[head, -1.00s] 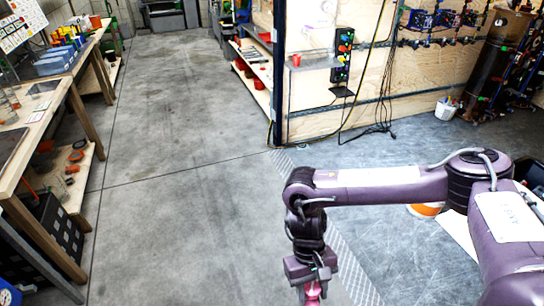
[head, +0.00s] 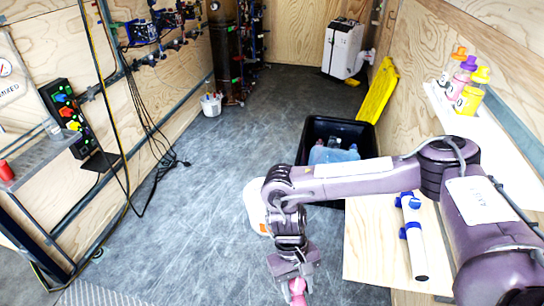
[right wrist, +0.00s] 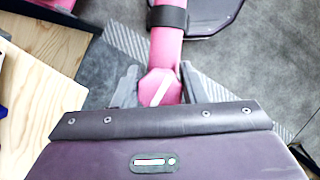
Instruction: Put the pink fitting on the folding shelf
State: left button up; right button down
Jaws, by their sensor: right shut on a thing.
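The pink fitting (head: 297,288) is at the bottom of the head view, in my right gripper (head: 296,278). In the right wrist view the two grey fingers of that gripper (right wrist: 160,82) are shut on a pink body (right wrist: 165,50) with a dark band, which extends away from the jaws. The fitting hangs over the floor, apart from any shelf. A pale wooden board (head: 370,240), which may be the folding shelf, lies to the right, partly behind my right arm. A white pipe (head: 417,252) with blue parts lies on it. My left gripper is not in view.
A black bin (head: 310,140) with clear bottles stands beyond my arm. A white shelf (head: 440,105) on the right wall holds several bottles. A clear shelf (head: 40,157) with a red cup (head: 6,171) is on the left wall, near hanging cables. The floor between (head: 200,215) is mostly clear.

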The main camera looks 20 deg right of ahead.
aim_at(369, 215)
jog(key=i+z, duration=0.2)
jog(key=i, duration=0.9)
jog(key=i+z, duration=0.2)
jog(key=i, duration=0.9)
jog(key=z, duration=0.45)
jog(key=i+z, duration=0.1)
jog(key=z, duration=0.3)
jog(key=j+z, duration=0.1)
jog(key=z, duration=0.35)
jog(key=j+z, duration=0.1)
jog(key=z, duration=0.3)
jog(key=i+j+z, duration=0.1)
jog(key=z, duration=0.35)
